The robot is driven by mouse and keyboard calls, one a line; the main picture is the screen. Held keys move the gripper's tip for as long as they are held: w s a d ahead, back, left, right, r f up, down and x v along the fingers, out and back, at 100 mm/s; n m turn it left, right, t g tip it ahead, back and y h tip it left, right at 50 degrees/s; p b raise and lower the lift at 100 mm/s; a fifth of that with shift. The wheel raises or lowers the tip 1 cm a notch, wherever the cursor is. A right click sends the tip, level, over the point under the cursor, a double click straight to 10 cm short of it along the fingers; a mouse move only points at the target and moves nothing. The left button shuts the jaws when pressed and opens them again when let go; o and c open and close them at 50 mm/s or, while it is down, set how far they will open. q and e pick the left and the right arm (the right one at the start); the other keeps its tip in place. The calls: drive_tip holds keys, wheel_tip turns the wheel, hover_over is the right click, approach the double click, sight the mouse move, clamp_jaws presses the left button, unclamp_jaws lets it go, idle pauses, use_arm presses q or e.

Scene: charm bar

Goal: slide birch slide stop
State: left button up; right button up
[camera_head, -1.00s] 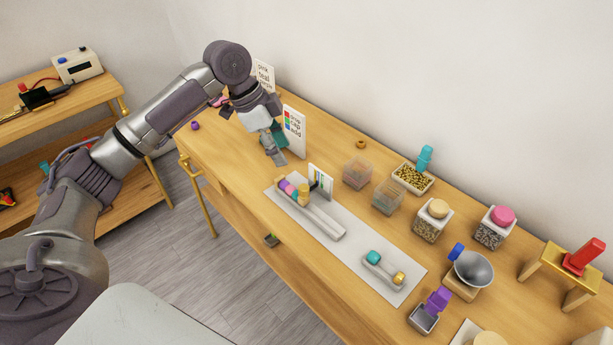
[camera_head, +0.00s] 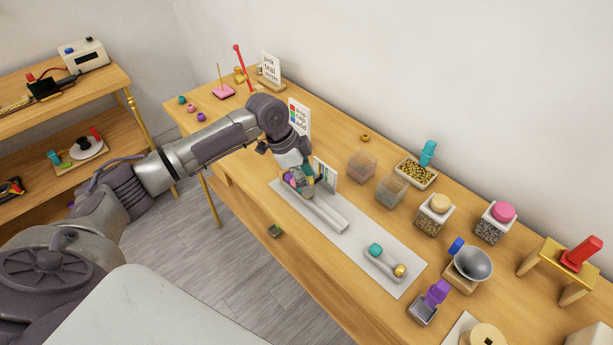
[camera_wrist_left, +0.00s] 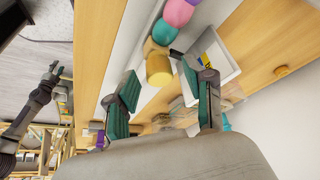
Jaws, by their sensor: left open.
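The birch slide stop (camera_wrist_left: 158,68) is a pale yellow-brown cylinder on the grey rail (camera_head: 325,212), at the end of a row of beads. My left gripper (camera_wrist_left: 168,80) is open, with its teal pads on either side of the stop and a gap to each. In the head view my left gripper (camera_head: 299,178) is low over the bead end of the rail and partly hides the stop. Teal and pink beads (camera_wrist_left: 178,13) sit against the stop's far side. My right arm's gripper (camera_wrist_left: 54,74) is small at the wrist view's left; its jaws are unclear.
A small card (camera_head: 325,174) stands close behind the rail. Clear bins (camera_head: 361,167) and a tray of gold beads (camera_head: 414,173) stand farther right. A short grey holder (camera_head: 384,264) with a teal and a gold piece lies on the mat (camera_head: 402,291).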

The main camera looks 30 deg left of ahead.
use_arm(q)
drive_tip(key=shift+c, duration=0.8)
drive_tip(key=c, duration=0.6)
drive_tip(key=shift+c, duration=1)
clamp_jaws()
drive_tip(key=s+d+p, duration=0.1)
drive_tip(key=d+p, duration=0.1)
drive_tip(key=d, duration=0.1)
drive_tip(key=s+d+p, duration=0.1)
drive_tip(key=d+p, duration=0.1)
drive_tip(key=d, duration=0.1)
drive_tip(key=s+d+p, duration=0.1)
drive_tip(key=d+p, duration=0.1)
drive_tip(key=d, duration=0.2)
drive_tip(key=shift+s+r, duration=0.2)
drive_tip(key=shift+s, duration=0.1)
drive_tip(key=shift+s+d+f, duration=0.1)
drive_tip(key=shift+d+f, duration=0.05)
drive_tip(key=shift+d, duration=0.1)
